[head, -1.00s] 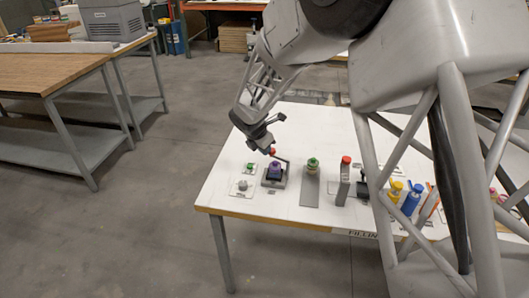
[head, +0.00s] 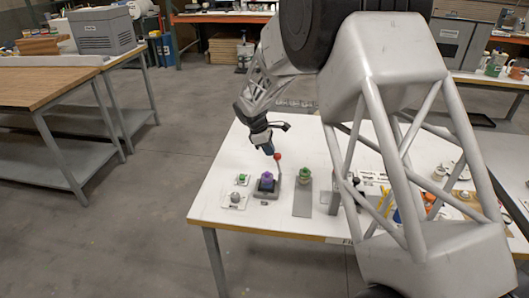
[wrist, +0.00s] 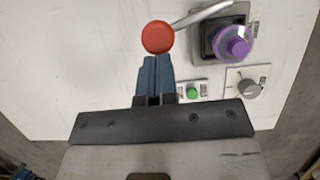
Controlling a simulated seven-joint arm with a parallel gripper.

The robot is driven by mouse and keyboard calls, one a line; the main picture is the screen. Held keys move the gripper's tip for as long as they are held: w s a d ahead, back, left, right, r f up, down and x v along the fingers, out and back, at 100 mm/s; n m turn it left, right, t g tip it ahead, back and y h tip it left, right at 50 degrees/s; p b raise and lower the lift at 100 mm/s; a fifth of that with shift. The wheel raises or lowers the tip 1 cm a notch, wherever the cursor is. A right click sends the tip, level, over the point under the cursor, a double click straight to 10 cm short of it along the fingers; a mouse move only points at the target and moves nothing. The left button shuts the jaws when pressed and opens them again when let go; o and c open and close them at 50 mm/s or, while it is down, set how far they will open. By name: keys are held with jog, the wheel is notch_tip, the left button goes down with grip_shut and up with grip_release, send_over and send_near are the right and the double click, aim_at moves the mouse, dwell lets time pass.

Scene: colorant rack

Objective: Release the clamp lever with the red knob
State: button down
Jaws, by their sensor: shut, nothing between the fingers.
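The clamp lever's red knob (wrist: 158,37) shows at the top centre of the wrist view, on a thin metal lever (wrist: 203,14) that runs to a dark grey clamp base. A purple-capped piece (wrist: 236,46) sits in that base. In the head view the red knob (head: 277,156) stands above the clamp base (head: 267,194), with the purple piece (head: 267,181) in it. My gripper (wrist: 155,60) is shut and empty, its blue fingertips just beside the knob in the wrist view. In the head view my gripper (head: 268,150) is just up and left of the knob. I cannot tell whether they touch.
A green button (wrist: 192,93) and a grey dial (wrist: 248,88) sit close to the clamp. A green-topped item (head: 304,174) on a grey plate stands to its right. My arm hides much of the table's right side.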

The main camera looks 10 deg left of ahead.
jog(key=shift+w+d, duration=0.35)
jog(key=shift+d, duration=0.25)
jog(key=shift+a, duration=0.1)
dwell(0.3)
jog(key=a+r, duration=0.7)
jog(key=r, duration=0.2)
jog(key=shift+w+a+r, duration=0.15)
jog(key=shift+w+a, duration=0.1)
jog(key=shift+w, duration=0.1)
dwell(0.3)
